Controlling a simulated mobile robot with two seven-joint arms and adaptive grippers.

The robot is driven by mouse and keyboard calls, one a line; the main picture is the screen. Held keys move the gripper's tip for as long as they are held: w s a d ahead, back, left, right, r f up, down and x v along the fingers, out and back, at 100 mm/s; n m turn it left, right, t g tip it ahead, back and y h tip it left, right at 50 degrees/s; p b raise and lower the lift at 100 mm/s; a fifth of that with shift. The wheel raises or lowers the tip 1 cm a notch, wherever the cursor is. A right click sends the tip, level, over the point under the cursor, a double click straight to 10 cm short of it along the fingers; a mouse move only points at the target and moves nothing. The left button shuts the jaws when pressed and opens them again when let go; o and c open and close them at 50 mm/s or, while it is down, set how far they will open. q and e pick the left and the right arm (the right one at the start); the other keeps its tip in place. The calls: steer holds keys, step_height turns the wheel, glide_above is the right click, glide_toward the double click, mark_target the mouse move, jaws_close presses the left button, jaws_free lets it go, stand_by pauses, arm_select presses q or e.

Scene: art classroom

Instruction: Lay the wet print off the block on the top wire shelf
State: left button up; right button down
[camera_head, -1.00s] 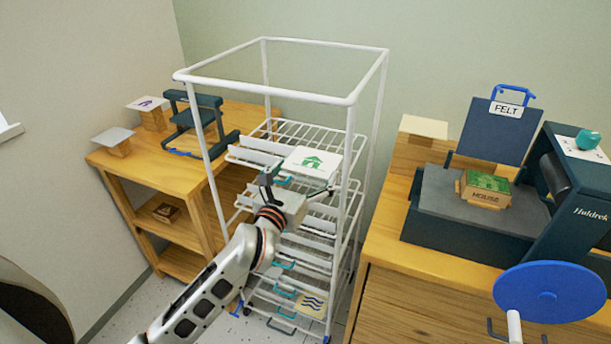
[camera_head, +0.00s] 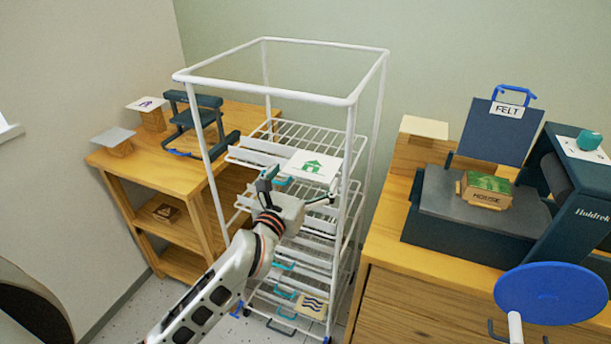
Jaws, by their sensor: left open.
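The print (camera_head: 313,166), a white sheet with a green house, lies roughly flat at the front right of the top wire shelf (camera_head: 290,136). I cannot tell whether all of it touches the wires. My left gripper (camera_head: 296,188) is open just in front of and below the print's near edge, with its fingers spread to either side. The block (camera_head: 486,190), green on top and labelled HOUSE, sits on the dark press bed (camera_head: 440,191) at the right. My right gripper is out of view.
White rack posts and a top frame (camera_head: 270,91) surround the shelves. A print with wavy lines (camera_head: 312,306) lies on a low shelf. A wooden bench (camera_head: 185,170) stands left. The felt flap (camera_head: 495,130) is raised, and a blue wheel (camera_head: 550,292) stands front right.

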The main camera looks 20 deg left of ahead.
arm_select(q)
steer(key=s+d+f+m+t+h, duration=0.1)
steer(key=s+f+m+t, duration=0.15)
steer(key=s+m, duration=1.2)
steer(key=s+d+f+m+g+h, duration=0.2)
steer(key=s+d+f+m+g, duration=0.15)
steer(key=f+m, duration=0.55)
steer(key=s+d+f+m+g+h, duration=0.25)
steer(key=s+f+m, duration=0.25)
steer(key=f+m, duration=0.4)
steer(key=s+a+f+m+g+y, duration=0.3)
steer(key=s+f+m, duration=0.4)
steer(key=f, duration=0.5)
steer(key=shift+a+g+y, duration=0.35)
steer(key=shift+a, duration=0.25)
steer(key=shift+s+m, duration=0.1)
steer(key=shift+m, duration=0.15)
